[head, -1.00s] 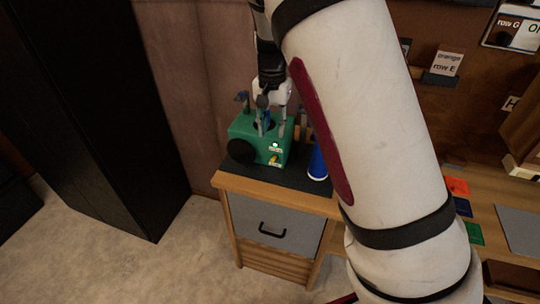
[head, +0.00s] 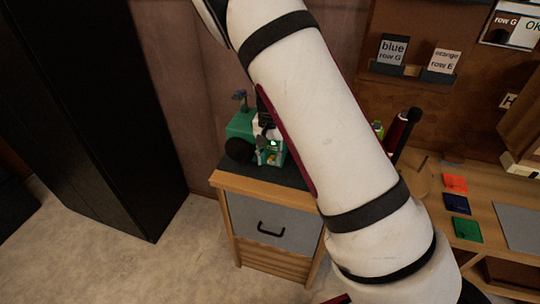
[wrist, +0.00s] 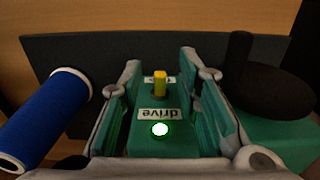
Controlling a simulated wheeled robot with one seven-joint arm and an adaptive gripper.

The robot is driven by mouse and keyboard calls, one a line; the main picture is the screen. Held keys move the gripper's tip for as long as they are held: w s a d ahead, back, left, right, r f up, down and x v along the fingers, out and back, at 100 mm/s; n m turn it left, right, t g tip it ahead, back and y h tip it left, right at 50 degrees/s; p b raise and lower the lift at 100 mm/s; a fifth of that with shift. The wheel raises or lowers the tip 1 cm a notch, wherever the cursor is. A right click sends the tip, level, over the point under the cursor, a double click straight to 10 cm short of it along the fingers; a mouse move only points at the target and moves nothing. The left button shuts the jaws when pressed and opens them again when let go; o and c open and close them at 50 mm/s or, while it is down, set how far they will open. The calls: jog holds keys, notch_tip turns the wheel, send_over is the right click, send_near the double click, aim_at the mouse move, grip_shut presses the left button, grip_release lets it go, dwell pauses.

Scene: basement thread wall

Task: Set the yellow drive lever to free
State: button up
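The green machine (head: 241,124) stands on the small cabinet, with a dark round wheel on its side. In the wrist view, the short yellow drive lever (wrist: 160,84) stands on the green face between my gripper's fingers. An upside-down "drive" label (wrist: 158,114) is just below it, and a second label lies behind it, too covered to read. A lit white-green lamp (wrist: 160,130) is below the labels. My gripper (wrist: 160,76) is open, one finger on each side of the lever with gaps visible. In the head view, my gripper (head: 266,142) is at the machine's front.
A blue spool (wrist: 46,118) lies left of my gripper in the wrist view. The black wheel (wrist: 268,92) is close on the right. The cabinet (head: 268,225) has a grey drawer. Coloured cards and labelled thread racks are on the right. The floor at left is clear.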

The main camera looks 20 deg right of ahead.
grip_shut()
jog(key=shift+s, duration=0.1)
jog(key=shift+s+a+f+t+h+p, duration=0.25)
jog(key=shift+t+h+p, duration=0.25)
jog(key=shift+t+p, duration=0.25)
jog(key=shift+s+a+f+t+h+p, duration=0.15)
jog(key=shift+f+t+h+p, duration=0.2)
jog(key=shift+t, duration=0.2)
jog(key=shift+s+d+f+t+h+p, duration=0.1)
jog(key=shift+s+f+t+h+p, duration=0.1)
jog(key=shift+t+h+p, duration=0.3)
jog(key=shift+a+f+t+h+p, duration=0.15)
jog(key=shift+f+t+h+p, duration=0.25)
jog(key=shift+f+t+h, duration=0.45)
jog(key=shift+w+f+t+h, duration=0.1)
jog(key=shift+f+t+h, duration=0.2)
jog(key=shift+t, duration=0.4)
jog(key=shift+w+f+t+h, duration=0.1)
jog(key=shift+t+h, duration=0.3)
jog(key=shift+t, duration=0.25)
